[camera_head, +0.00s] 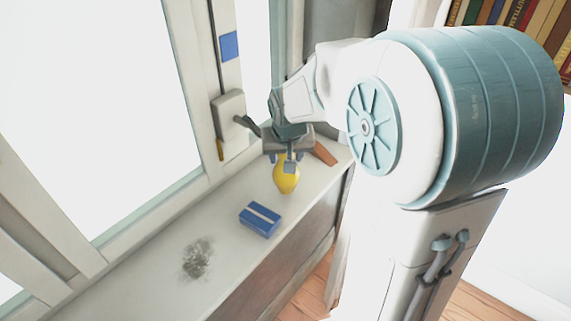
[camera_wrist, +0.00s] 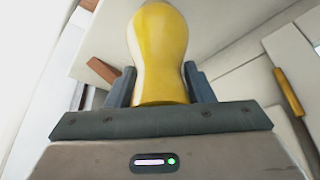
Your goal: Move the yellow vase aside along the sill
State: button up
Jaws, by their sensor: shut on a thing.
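The yellow vase (camera_head: 286,176) stands upright at the far right part of the window sill (camera_head: 165,240). My gripper (camera_head: 290,163) reaches it from above and behind, with its fingers at the vase's upper part. In the wrist view the yellow vase (camera_wrist: 160,50) fills the space between the two dark fingers, and my gripper (camera_wrist: 161,88) is shut on it. The vase's top is partly hidden by the gripper in the head view. I cannot tell whether its base touches the sill.
A blue box with a pale stripe (camera_head: 260,219) lies on the sill, nearer than the vase. A dark smudge (camera_head: 197,258) marks the sill further left. A brown wooden piece (camera_head: 325,153) lies right of the vase. The window frame (camera_head: 190,75) borders the sill's left side.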

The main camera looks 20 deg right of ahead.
aim_at(286, 184)
jog(key=shift+f, duration=1.8)
jog(key=shift+f, duration=0.1)
jog(key=o, duration=1.2)
jog(key=shift+c, duration=0.2)
